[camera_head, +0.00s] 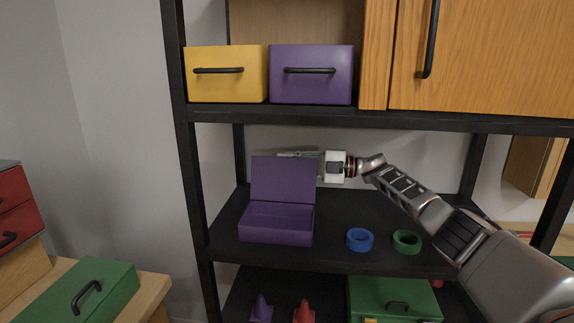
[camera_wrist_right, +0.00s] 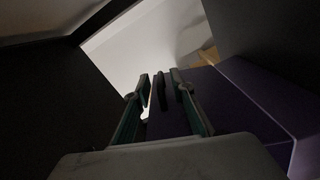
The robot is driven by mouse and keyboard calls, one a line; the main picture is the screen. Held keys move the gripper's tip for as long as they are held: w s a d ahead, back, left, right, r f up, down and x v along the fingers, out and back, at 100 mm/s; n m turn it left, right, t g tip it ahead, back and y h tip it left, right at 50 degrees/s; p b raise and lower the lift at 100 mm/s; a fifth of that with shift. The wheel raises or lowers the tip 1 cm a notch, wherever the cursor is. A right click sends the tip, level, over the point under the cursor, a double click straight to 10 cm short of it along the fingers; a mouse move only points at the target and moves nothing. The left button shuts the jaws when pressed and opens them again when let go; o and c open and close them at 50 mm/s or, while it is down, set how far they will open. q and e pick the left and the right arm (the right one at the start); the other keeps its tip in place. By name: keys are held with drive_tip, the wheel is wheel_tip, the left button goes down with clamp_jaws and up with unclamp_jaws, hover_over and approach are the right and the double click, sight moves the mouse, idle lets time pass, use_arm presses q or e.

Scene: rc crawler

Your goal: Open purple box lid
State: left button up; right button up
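The purple box (camera_head: 275,222) stands on the middle shelf with its lid (camera_head: 283,180) raised about upright at the back. The lid also shows in the right wrist view (camera_wrist_right: 167,122). My right gripper (camera_head: 290,154) is behind the lid's top edge, reaching in from the right, its fingers partly hidden by the lid. In the right wrist view my right gripper (camera_wrist_right: 162,84) has its two fingers apart, with the lid's dark handle (camera_wrist_right: 163,93) between them. Whether a finger touches the handle is unclear. My left gripper is out of view.
A blue ring (camera_head: 360,239) and a green ring (camera_head: 406,242) lie right of the box on the shelf (camera_head: 335,252). A yellow box (camera_head: 226,88) and another purple box (camera_head: 311,88) sit on the upper shelf. Cones and a green box (camera_head: 394,296) are below.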

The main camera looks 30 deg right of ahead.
drive_tip(key=v, duration=1.2)
drive_tip(key=shift+f, duration=0.1)
